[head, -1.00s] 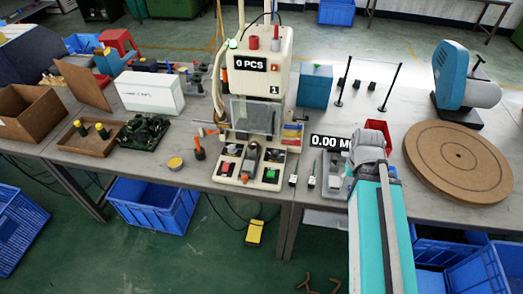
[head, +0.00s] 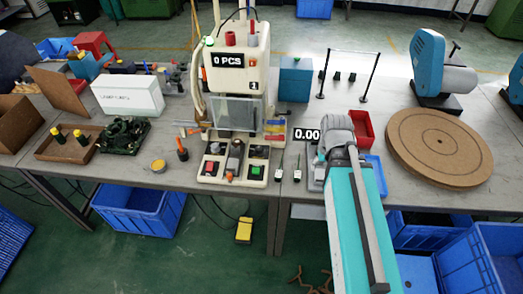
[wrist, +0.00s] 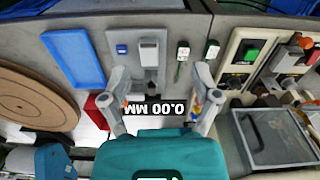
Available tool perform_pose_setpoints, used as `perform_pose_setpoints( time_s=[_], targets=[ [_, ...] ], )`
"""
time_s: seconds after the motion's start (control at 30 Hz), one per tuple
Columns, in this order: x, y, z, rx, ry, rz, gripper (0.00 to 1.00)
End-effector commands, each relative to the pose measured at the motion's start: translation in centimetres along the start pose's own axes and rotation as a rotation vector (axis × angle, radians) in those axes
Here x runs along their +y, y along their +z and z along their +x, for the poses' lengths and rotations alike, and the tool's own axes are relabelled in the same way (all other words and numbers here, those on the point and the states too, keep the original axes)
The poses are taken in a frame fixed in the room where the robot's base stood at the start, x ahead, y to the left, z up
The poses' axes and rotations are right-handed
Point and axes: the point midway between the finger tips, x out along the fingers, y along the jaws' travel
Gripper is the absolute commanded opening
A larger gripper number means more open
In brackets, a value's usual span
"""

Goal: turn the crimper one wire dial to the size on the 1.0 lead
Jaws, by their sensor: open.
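Crimper one (head: 216,85) is the cream press with a "0 PCS" display and a "1" label, left of my arm in the head view. Two small leads with tags (head: 297,172) lie on the bench between the press and my arm.
A grey gauge (wrist: 149,50) with a "0.00 MM" readout lies below my gripper. A blue tray (wrist: 74,58), a red bin (head: 361,128) and a large brown disc (head: 438,150) are nearby. A clear guard (head: 235,115) fronts the press.

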Motion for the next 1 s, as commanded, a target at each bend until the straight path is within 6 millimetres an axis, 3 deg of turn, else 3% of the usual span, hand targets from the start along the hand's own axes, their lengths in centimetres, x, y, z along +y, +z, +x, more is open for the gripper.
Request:
perform_pose_setpoints(
  time_s=[0.07,0.1,0.4,0.6,0.8,1.0],
  targets=[
    [-1.1,-1.9,1.1,0.024,0.002,-0.014,0.8],
    [-2.8,-2.9,1.6,0.039,0.002,-0.022,0.8],
    [-11.7,-12.2,5.6,0.202,-0.004,-0.101,0.8],
    [-18.1,-17.1,7.4,0.306,-0.024,-0.148,0.8],
    [-21.7,-19.1,8.0,0.36,-0.038,-0.173,0.8],
    [-22.2,-19.3,7.9,0.37,-0.042,-0.176,0.8]
  ],
)
